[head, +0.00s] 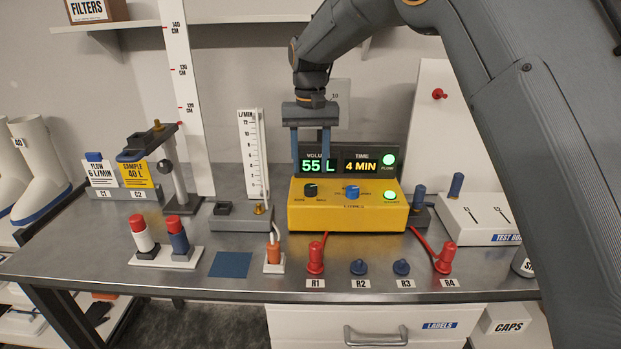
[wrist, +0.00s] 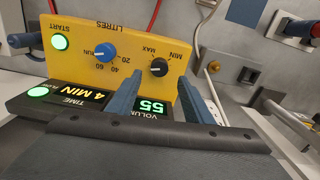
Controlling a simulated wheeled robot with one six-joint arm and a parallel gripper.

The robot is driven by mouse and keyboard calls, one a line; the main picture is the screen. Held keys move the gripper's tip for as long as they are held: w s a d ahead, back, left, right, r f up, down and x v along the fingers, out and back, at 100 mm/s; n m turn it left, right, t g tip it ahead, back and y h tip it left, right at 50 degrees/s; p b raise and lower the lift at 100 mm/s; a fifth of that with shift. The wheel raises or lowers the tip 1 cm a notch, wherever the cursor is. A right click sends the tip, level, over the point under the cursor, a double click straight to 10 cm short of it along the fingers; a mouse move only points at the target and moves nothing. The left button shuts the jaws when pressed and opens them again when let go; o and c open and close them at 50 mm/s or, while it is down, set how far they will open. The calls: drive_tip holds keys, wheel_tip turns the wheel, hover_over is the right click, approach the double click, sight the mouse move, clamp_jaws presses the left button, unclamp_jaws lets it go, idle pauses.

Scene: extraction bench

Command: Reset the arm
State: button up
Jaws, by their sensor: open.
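My gripper (head: 311,152) is open and empty, pointing down just above the back of the yellow control box. Its two blue fingers are apart, and they also show in the wrist view (wrist: 165,95). One finger overlaps part of the display in the head view. I cannot tell whether the fingers touch anything. My arm comes in from the upper right.
Red and blue fittings over labels R1 (head: 316,258) to R4 line the front edge. A flow gauge (head: 253,155) and a tall ruler (head: 186,90) stand left of the box. Red and blue capped cylinders (head: 139,235) stand front left. A blue mat (head: 231,264) lies bare.

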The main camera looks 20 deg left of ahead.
drive_tip(key=shift+r, duration=0.8)
drive_tip(key=shift+m, duration=0.5)
drive_tip(key=d, duration=0.3)
drive_tip(key=s+d+f, duration=0.1)
drive_tip(key=d, duration=0.3)
drive_tip(key=d+f, duration=0.1)
drive_tip(key=d, duration=0.3)
drive_tip(key=shift+s+d+f, duration=0.15)
drive_tip(key=shift+d+f, duration=0.05)
drive_tip(key=s+d+f+m, duration=0.1)
drive_tip(key=s+d+f, duration=0.2)
drive_tip(key=s+d, duration=0.5)
drive_tip(key=s+d+f, duration=0.3)
drive_tip(key=s+d, duration=0.5)
drive_tip(key=d, duration=0.1)
drive_tip(key=s+d+f+m+t, duration=0.1)
drive_tip(key=s+d+f, duration=0.3)
drive_tip(key=s+d, duration=0.4)
drive_tip(key=shift+d+m, duration=0.3)
drive_tip(key=shift+d, duration=0.55)
